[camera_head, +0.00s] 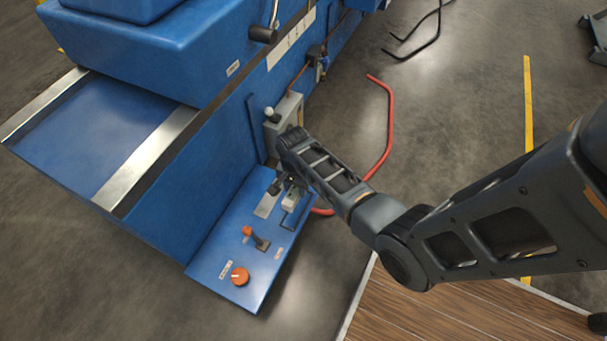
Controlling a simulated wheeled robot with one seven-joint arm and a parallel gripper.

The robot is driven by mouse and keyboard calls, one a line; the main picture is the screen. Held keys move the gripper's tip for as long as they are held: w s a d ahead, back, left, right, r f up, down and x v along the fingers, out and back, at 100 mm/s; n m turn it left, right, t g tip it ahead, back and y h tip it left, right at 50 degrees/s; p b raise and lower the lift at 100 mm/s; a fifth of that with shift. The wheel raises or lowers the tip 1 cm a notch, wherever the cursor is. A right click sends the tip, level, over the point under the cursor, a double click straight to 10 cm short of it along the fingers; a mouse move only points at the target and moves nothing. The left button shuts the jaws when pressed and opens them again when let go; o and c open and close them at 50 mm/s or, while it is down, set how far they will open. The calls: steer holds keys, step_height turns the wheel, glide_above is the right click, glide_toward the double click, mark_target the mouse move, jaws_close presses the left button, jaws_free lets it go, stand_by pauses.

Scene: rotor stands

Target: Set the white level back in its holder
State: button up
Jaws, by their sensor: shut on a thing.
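My gripper (283,186) is low over the sloped blue control panel (210,262) on the machine's front right. It is shut on a small pale block that looks like the white level (291,200), partly hidden by the fingers. The level is at or just above the panel; I cannot tell whether it touches. A light grey plate (266,204) lies on the panel just left of it. A dark blue raised piece (300,212) is just to its right. I cannot tell which of these is the holder.
A grey box (286,117) with a white-tipped lever is behind the gripper.

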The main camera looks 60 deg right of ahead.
steer(key=shift+s+a+f, duration=0.1)
steer(key=shift+a+f, duration=0.05)
steer(key=shift+f, duration=0.15)
steer(key=b, duration=0.6)
glide_above(297, 209)
step_height(297, 209, down, 5)
steer(key=shift+s, duration=0.1)
steer(key=shift+f, duration=0.25)
steer(key=shift+p, duration=0.65)
steer(key=shift+f, duration=0.2)
stand_by(0.5)
steer(key=shift+f+b, duration=0.65)
steer(key=shift+f, duration=0.05)
steer(key=shift+f+b, duration=0.45)
steer(key=shift+f, duration=0.65)
stand_by(1.6)
steer(key=o, duration=1.3)
steer(key=shift+c, duration=0.2)
